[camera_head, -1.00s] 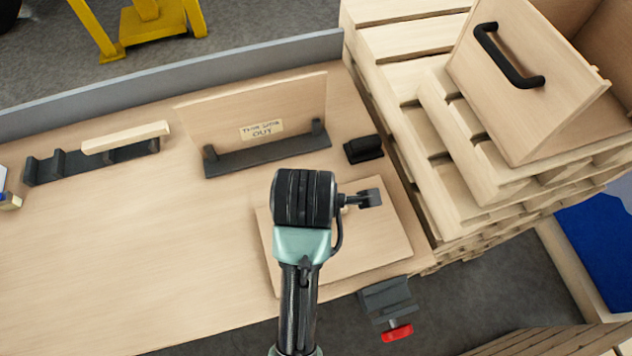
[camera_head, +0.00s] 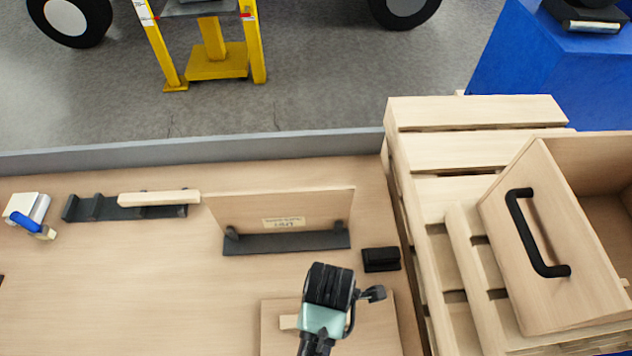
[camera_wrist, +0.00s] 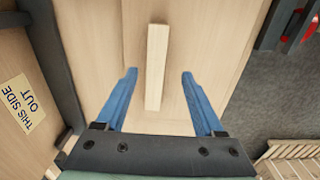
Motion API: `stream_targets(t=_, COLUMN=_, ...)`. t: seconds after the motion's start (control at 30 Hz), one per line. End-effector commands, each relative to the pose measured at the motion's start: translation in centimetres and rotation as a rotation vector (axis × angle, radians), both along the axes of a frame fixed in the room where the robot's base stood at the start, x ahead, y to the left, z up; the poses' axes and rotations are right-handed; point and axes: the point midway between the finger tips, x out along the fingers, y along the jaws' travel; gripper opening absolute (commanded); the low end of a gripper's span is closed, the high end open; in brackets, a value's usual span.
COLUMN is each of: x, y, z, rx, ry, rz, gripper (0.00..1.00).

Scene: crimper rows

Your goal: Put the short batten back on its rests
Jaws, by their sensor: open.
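A short pale wooden batten (camera_wrist: 157,50) lies on a flat wooden board (camera_wrist: 207,40) in the wrist view. In the head view only its left end (camera_head: 288,321) shows beside my wrist, on the board (camera_head: 272,342). My gripper (camera_wrist: 158,75) is open, its blue fingers on either side of the batten with gaps to both; height above it is unclear. In the head view my wrist hides the fingers. At the left, a dark rack with upright posts (camera_head: 98,208) has another pale batten (camera_head: 160,198) resting on its right part.
A wooden panel (camera_head: 320,203) labelled "THIS SIDE OUT" leans behind a dark holder (camera_head: 290,243). A small black block (camera_head: 381,259) is to its right. Pallets (camera_head: 480,112) and a handled wooden box (camera_head: 550,250) stand right. A blue-handled tool (camera_head: 28,221) lies far left; the left-middle tabletop is clear.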

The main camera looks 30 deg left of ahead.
Motion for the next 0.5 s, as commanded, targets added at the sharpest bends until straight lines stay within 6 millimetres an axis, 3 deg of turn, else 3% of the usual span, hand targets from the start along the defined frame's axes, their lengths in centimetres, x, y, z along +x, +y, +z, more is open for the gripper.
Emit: stream_targets(t=0.5, x=0.1, y=1.1, z=-5.1, rx=0.0, ry=0.0, rz=-0.001, gripper=0.7)
